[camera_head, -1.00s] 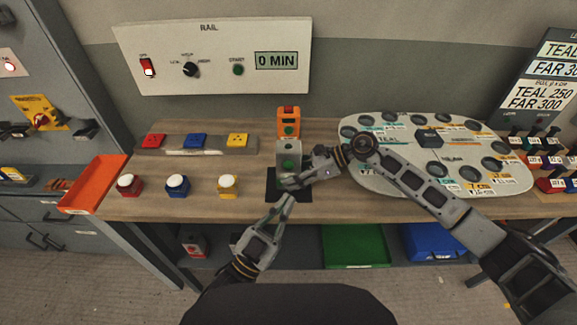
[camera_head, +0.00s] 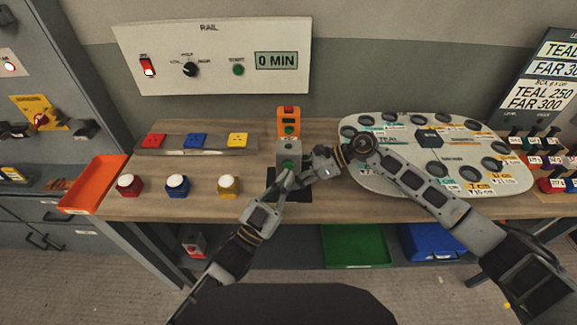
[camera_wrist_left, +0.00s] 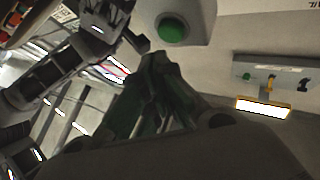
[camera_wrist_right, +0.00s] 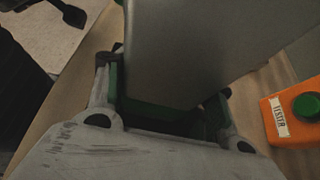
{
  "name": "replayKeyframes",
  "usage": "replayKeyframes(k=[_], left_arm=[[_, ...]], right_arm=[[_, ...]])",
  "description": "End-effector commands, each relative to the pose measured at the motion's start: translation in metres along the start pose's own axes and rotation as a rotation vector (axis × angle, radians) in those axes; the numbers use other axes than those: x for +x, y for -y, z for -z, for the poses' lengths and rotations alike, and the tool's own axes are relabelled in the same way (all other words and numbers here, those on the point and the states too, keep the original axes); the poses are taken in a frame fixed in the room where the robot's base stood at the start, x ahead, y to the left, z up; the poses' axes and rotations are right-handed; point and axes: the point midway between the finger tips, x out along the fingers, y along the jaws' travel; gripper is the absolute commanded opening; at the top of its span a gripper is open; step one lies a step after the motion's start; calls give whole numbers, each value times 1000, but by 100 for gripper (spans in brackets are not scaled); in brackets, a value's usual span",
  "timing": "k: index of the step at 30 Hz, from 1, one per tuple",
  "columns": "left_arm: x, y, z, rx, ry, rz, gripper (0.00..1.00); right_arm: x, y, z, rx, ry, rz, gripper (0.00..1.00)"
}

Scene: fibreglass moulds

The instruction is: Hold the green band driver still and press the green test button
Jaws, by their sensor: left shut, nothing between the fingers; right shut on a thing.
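The grey driver (camera_head: 289,148) stands upright on a dark mat (camera_head: 292,195) near the table's front edge. A green button (camera_head: 288,163) is on its front face. My right gripper (camera_head: 304,174) is shut on the driver from the right; in the right wrist view its fingers are on either side of the grey body (camera_wrist_right: 190,50). My left gripper (camera_head: 285,178) is shut and empty, its tips just below the green button. In the left wrist view the closed tips (camera_wrist_left: 158,62) are close to the button (camera_wrist_left: 172,28); I cannot tell whether they touch.
An orange tester (camera_head: 289,115) with its own green button stands right behind the driver. A white holed board (camera_head: 455,160) lies to the right under my right arm. Red, blue and yellow pots (camera_head: 177,185) and an orange tray (camera_head: 95,184) are to the left.

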Motion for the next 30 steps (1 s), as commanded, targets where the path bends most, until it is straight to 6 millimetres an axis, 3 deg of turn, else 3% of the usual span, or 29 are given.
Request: replayKeyframes(k=[9,30], left_arm=[[11,8,-7,-1,0,1,0],[11,8,-7,-1,0,1,0]], right_arm=[[0,0,0,0,-1,0,40],[0,0,0,0,-1,0,40]])
